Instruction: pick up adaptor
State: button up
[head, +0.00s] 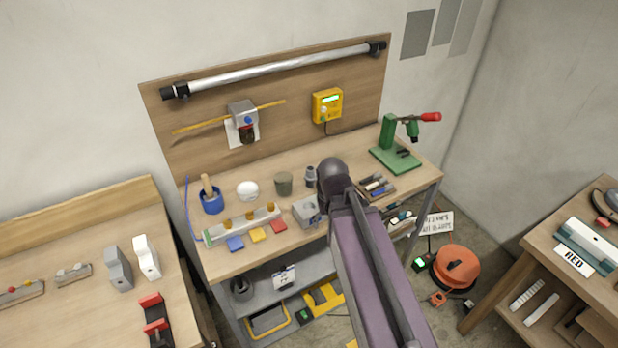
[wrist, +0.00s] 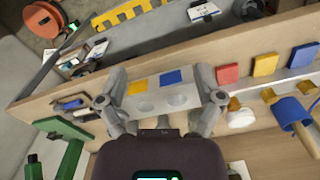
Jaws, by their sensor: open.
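A light grey block (wrist: 172,103) with a yellow and a blue square and two round recesses lies between my fingers in the wrist view. It looks like the adaptor, but no label confirms this. In the head view a grey block (head: 306,211) with a round hole, seemingly the same one, sits near the bench's front edge, partly hidden by my arm. My gripper (wrist: 160,82) is open, one finger near each end of the block. I cannot tell whether the fingers touch it or are still above it. My fingers are hidden in the head view.
On the bench (head: 225,262) stand a blue pot (head: 211,201), a white ball (head: 247,189), a dark cup (head: 284,183), a dark cylinder (head: 311,177) and a rail with colored tags (head: 243,226). Right are a tool tray (head: 375,187) and a green press (head: 394,157).

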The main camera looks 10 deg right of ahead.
notch_tip(320, 180, up, 8)
jog(key=p, duration=0.8)
send_over(311, 168)
jog(key=shift+r+n, duration=0.15)
jog(key=shift+n, duration=0.25)
jog(key=shift+s, duration=0.1)
notch_tip(311, 168, down, 9)
jog(key=b, duration=0.8)
jog(key=shift+r, duration=0.15)
jog(key=shift+b, duration=0.3)
jog(key=shift+a+f+b, duration=0.1)
jog(key=shift+f+b, duration=2.45)
jog(key=shift+f, duration=0.05)
grip_shut()
